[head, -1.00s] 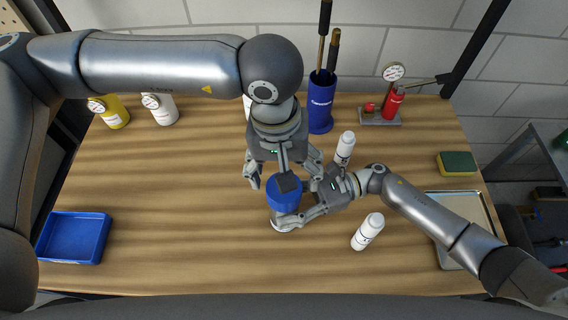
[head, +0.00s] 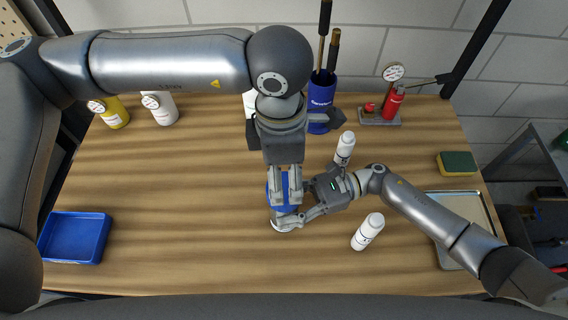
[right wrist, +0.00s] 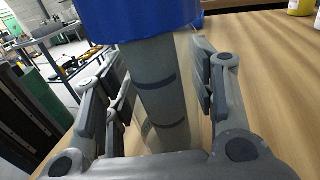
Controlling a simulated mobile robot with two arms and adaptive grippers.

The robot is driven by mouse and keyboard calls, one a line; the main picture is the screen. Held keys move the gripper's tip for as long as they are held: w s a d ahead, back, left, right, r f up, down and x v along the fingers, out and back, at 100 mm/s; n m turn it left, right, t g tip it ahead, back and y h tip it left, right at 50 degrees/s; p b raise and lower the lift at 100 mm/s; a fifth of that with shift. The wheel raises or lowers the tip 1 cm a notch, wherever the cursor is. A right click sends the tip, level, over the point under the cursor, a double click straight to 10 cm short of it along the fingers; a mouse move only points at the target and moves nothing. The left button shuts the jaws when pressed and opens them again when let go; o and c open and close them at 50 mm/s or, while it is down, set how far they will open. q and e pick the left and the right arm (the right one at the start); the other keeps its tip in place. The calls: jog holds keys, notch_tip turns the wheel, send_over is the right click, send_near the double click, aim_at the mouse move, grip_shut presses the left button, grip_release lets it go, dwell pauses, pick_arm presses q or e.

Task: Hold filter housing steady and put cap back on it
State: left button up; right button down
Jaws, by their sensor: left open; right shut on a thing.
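The filter housing is a grey tube with dark bands, upright in the right wrist view (right wrist: 163,95); its pale foot (head: 284,225) shows on the table in the head view. The blue cap (head: 275,190) sits at its top; its lower part (right wrist: 140,15) shows over the tube in the right wrist view. I cannot tell how firmly it is seated. My right gripper (head: 287,221) is shut on the housing from the right, with a finger on each side. My left gripper (head: 286,203) is open, pointing down at the cap, and hides part of it.
A blue tray (head: 75,238) lies at left, a metal tray (head: 474,201) at right. A blue holder (head: 320,105) and a gauge stand (head: 380,118) are behind. The left middle table is clear.

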aim_at(284, 186)
pick_arm(q)
jog(key=n, duration=0.6)
jog(key=shift+r+n, duration=0.15)
jog(key=shift+n, duration=0.25)
jog(key=n, duration=0.6)
jog(key=shift+r, duration=0.15)
jog(key=shift+f, duration=4.05)
jog(key=shift+c, duration=0.4)
